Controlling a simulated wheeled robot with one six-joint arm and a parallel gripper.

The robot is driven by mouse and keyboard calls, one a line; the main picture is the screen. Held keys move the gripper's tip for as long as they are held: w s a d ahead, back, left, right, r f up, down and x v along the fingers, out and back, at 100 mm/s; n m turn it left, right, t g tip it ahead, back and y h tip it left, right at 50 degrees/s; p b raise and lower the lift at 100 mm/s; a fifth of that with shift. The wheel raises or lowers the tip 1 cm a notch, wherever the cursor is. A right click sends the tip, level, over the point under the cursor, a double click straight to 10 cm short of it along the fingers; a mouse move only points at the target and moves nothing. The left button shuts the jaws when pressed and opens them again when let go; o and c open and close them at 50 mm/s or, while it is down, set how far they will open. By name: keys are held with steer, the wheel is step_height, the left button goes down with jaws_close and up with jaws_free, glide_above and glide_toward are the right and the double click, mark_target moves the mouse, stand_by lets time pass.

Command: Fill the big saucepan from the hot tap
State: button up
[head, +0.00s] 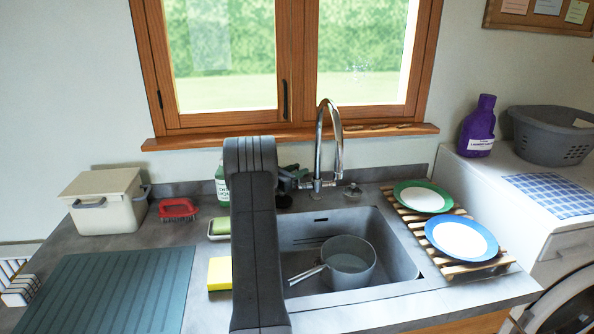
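A grey saucepan (348,258) stands upright in the sink (398,250), with its handle pointing to the lower left. What is inside the pan is too small to make out. The chrome tap (320,150) rises behind the sink, and its curved spout reaches over the back of the basin. A dark lever-like part shows at the left of the tap base. My arm stands upright in front of the sink's left part. My gripper (288,183) seems to be beside the left of the tap, mostly hidden behind my arm, and its fingers cannot be made out.
A green sponge dish (219,228), a yellow sponge (219,273) and a green bottle (222,186) stand left of the sink. Two plates (461,238) (423,197) lie on a wooden rack at the right.

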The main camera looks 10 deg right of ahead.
jaws_close()
steer(key=shift+s+f+b, duration=0.1)
steer(key=shift+f+b, duration=0.05)
steer(key=shift+b, duration=0.4)
steer(key=shift+s+f+m+b, duration=0.15)
steer(key=shift+m+b, duration=0.15)
steer(key=shift+b, duration=0.7)
steer(key=shift+s+m+h+b, duration=0.2)
steer(key=shift+m+h+b, duration=0.15)
steer(key=shift+b, duration=0.6)
steer(key=shift+r, duration=0.25)
jaws_free()
